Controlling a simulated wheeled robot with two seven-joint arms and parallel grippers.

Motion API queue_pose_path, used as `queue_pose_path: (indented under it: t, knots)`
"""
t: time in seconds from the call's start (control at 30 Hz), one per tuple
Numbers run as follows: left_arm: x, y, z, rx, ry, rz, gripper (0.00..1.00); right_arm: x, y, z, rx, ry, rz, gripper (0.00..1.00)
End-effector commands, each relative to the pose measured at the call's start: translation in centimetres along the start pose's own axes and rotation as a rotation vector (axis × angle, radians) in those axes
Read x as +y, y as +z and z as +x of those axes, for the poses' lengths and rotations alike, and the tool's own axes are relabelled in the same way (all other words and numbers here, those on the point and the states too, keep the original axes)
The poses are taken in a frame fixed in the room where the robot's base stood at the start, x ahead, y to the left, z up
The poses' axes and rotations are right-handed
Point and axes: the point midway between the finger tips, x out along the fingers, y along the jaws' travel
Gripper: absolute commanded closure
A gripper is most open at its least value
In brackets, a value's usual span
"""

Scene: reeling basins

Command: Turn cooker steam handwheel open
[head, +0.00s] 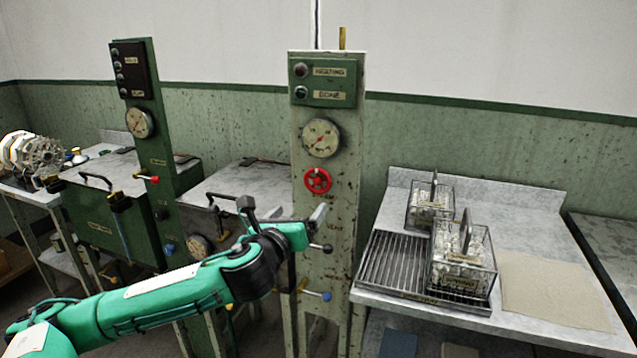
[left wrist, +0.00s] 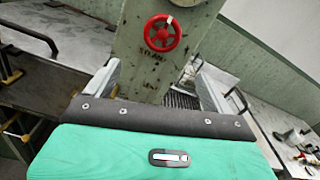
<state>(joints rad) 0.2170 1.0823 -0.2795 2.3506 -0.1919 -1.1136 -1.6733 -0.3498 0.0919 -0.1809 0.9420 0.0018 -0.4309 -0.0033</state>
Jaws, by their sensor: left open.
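The red steam handwheel (head: 318,181) is mounted on the pale cooker panel (head: 341,215), below a round gauge. In the left wrist view the handwheel (left wrist: 162,33) stands ahead, beyond the fingertips and roughly midway between them. My left gripper (head: 314,217) is in front of the panel, just below the handwheel and apart from it. In the left wrist view its two fingers (left wrist: 157,76) are spread wide with nothing between them. The far finger is mostly hidden in the head view. My right gripper is not in view.
A black-knobbed vent lever (head: 327,248) and a blue-tipped lever (head: 326,296) sit lower on the panel. A pressure gauge (head: 321,138) is above the wheel. A green panel (head: 166,140) is left.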

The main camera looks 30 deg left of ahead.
Motion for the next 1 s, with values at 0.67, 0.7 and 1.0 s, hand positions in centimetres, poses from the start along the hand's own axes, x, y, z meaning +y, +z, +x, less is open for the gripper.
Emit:
queue_pose_path:
  t: [0.67,0.7,1.0]
  knots:
    - [-0.1,1.4,9.6,-0.021,-0.004,0.052,0.14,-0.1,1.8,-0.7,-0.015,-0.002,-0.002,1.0]
    - [-0.1,1.4,10.3,-0.022,-0.005,0.051,0.14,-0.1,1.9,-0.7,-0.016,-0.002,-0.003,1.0]
    - [-0.1,1.3,13.6,-0.021,-0.007,0.053,0.14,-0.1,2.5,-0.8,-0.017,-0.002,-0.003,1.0]
